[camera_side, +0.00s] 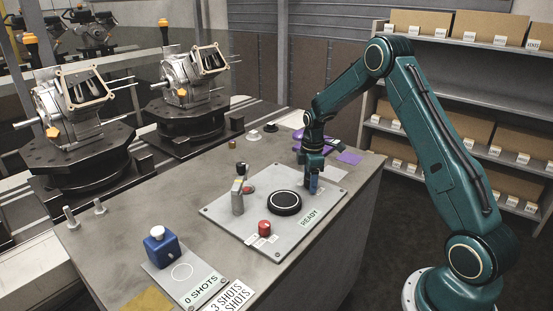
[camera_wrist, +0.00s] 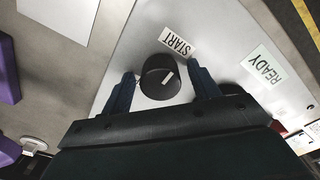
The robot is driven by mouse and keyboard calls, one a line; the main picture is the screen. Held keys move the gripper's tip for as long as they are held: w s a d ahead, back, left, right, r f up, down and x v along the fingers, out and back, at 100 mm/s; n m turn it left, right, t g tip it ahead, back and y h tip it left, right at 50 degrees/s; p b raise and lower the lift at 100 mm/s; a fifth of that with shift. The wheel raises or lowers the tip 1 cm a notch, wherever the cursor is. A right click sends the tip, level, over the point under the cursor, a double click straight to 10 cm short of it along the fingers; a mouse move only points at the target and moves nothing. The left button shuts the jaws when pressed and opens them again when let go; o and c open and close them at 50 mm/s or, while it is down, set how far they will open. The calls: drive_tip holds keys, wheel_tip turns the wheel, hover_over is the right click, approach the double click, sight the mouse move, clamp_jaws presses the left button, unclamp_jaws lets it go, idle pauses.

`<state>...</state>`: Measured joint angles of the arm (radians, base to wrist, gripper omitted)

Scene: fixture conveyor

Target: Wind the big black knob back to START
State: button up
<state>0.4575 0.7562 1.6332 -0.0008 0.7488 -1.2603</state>
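The big black knob (camera_wrist: 160,77) shows in the wrist view, round, with a short white mark on its top right of centre. The mark slants up to the right. The START label (camera_wrist: 176,45) lies just above the knob. My gripper (camera_wrist: 163,80) is open, with one finger on each side of the knob and a small gap showing at both sides. In the side view my gripper (camera_side: 312,186) is low over the back right of the grey plate (camera_side: 225,213), and the knob is hidden behind it.
A black ringed disc (camera_side: 284,203) sits left of my gripper on the plate, beside a READY label (camera_side: 311,217). A blue block (camera_side: 161,246) stands at the front. Purple items (camera_side: 349,158) lie behind.

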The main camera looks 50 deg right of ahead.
idle(0.3)
wheel_tip(320, 180, up, 14)
idle(0.8)
drive_tip(key=shift+f, duration=0.1)
